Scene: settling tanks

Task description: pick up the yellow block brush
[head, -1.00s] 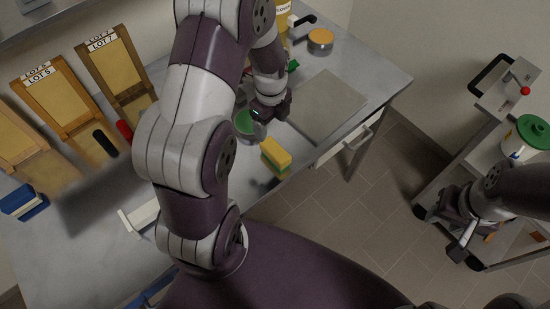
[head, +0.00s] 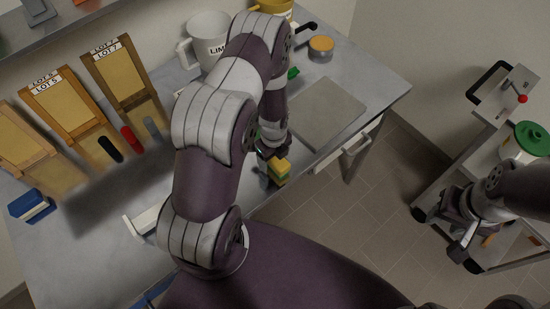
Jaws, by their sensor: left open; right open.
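The yellow block brush (head: 279,168), with a yellow top and a green lower part, stands near the front edge of the steel bench. My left gripper (head: 269,163) is right at it, from above and at its left side in the picture. The jaws are open, and part of the brush is hidden by them. I cannot tell whether the fingers touch it. My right gripper (head: 461,246) is open and empty, low beside the cart at the right.
A blue block brush (head: 30,206) lies at the bench's left. Wooden lot frames (head: 62,104) stand along the wall. A white jug (head: 208,38), a yellow container and an orange-lidded jar (head: 321,47) stand at the back. A grey board (head: 327,112) lies right of my gripper. The cart (head: 490,262) stands right.

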